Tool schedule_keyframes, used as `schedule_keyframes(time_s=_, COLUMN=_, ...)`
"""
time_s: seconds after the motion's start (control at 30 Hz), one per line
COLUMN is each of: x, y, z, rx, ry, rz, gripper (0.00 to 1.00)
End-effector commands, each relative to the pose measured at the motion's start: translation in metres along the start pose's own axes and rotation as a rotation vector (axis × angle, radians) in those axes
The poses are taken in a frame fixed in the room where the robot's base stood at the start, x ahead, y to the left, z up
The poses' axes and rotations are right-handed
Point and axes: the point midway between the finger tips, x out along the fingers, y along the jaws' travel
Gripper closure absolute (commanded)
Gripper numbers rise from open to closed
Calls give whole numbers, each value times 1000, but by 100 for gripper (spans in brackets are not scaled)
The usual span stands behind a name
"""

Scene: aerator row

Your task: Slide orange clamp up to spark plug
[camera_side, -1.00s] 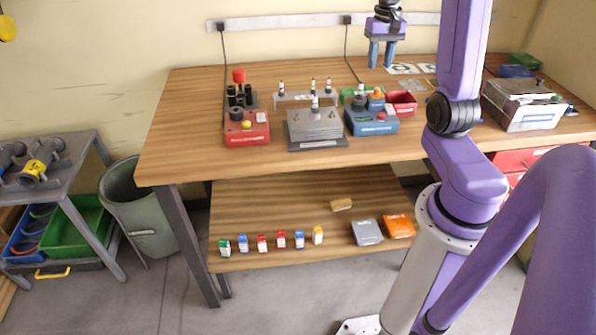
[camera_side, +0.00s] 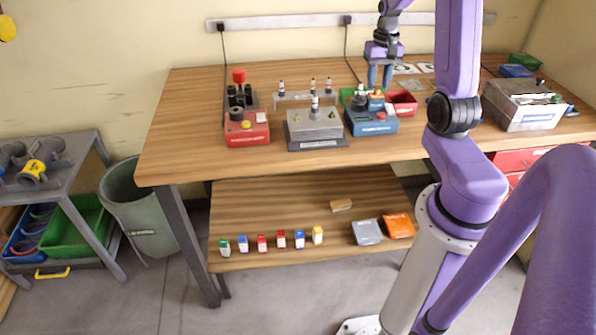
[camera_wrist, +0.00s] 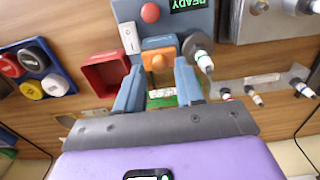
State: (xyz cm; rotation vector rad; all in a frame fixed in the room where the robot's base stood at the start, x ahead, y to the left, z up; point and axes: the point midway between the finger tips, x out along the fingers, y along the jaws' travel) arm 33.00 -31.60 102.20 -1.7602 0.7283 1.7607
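The orange clamp (camera_wrist: 158,60) sits on the blue-grey tester box (camera_side: 371,123); in the side view the clamp (camera_side: 376,104) is just below my fingertips. A white-bodied spark plug (camera_wrist: 204,62) stands in a dark round socket (camera_wrist: 196,46) on the same box, to the right of the clamp in the wrist view, with a gap between them. My gripper (camera_wrist: 159,66) is open, with its two blue fingers on either side of the clamp in the wrist view. I cannot tell whether either finger touches it. In the side view my gripper (camera_side: 379,84) points down over the box.
A red bin (camera_wrist: 105,72) stands beside the box, and a green bin (camera_wrist: 160,98) is behind it. A rack (camera_side: 305,97) with several plugs and a grey metal block (camera_side: 316,127) are to the left. The red button box (camera_side: 247,130) is further left.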

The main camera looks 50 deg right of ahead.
Motion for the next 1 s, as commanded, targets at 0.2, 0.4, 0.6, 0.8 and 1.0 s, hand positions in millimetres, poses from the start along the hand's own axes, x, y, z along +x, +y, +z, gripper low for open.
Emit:
schedule_keyframes(time_s=0.2, x=0, y=0, z=0, rx=0, ry=0, rz=0, gripper=63)
schedule_keyframes(time_s=0.4, x=3, y=0, z=0, rx=0, ry=0, rz=0, gripper=63)
schedule_keyframes(time_s=0.6, x=7, y=0, z=0, rx=0, ry=0, rz=0, gripper=63)
schedule_keyframes(time_s=0.8, x=12, y=0, z=0, rx=1, ry=-1, rz=0, gripper=63)
schedule_keyframes(time_s=1.0, x=16, y=0, z=0, rx=1, ry=-1, rz=0, gripper=63)
